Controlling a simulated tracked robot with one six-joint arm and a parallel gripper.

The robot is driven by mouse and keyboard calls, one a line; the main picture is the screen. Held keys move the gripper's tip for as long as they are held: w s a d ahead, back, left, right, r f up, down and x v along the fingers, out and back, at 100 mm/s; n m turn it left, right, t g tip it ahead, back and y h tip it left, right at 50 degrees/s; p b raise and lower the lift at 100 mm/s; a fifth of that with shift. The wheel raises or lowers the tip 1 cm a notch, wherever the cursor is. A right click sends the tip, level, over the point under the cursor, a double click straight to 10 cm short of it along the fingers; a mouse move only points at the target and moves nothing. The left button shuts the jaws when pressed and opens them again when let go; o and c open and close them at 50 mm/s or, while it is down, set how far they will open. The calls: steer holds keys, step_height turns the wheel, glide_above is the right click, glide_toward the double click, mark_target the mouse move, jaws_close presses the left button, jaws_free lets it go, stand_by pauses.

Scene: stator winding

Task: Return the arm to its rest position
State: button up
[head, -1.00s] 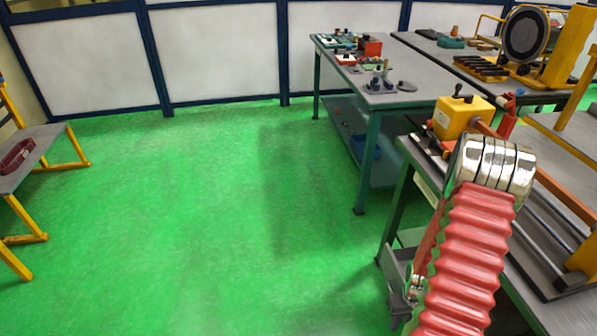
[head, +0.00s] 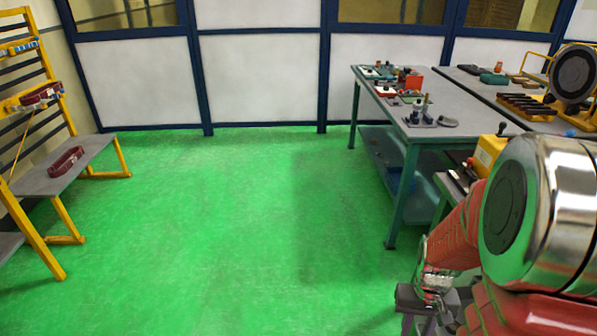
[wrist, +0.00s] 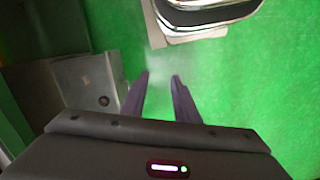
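My arm shows at the right of the head view, with red ribbed sleeves and large polished metal joints close to the camera. It is folded, with its lower end hanging in front of the work tables. In the wrist view my gripper (wrist: 160,78) has two dark fingers set apart with a clear gap. Nothing is between them, only green floor behind. The fingertips are hard to make out in the head view.
A green-legged table (head: 440,119) with small parts stands right of centre; another table (head: 465,76) with a yellow-framed machine is beside it. A grey bench (head: 100,150) and yellow rack (head: 50,75) with dark red rings stand left. The green floor (head: 240,230) between is clear.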

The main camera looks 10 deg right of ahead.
steer(key=s+a+r+n+t, duration=0.1)
steer(key=a+r+n+t, duration=0.1)
steer(key=a+r, duration=0.7)
steer(key=s+a+r+n+t, duration=0.1)
steer(key=a+r+t, duration=0.3)
steer(key=r, duration=1.2)
steer(key=a+n, duration=0.1)
steer(key=a, duration=0.3)
steer(key=shift+s+a+t, duration=0.4)
steer(key=shift+f, duration=0.1)
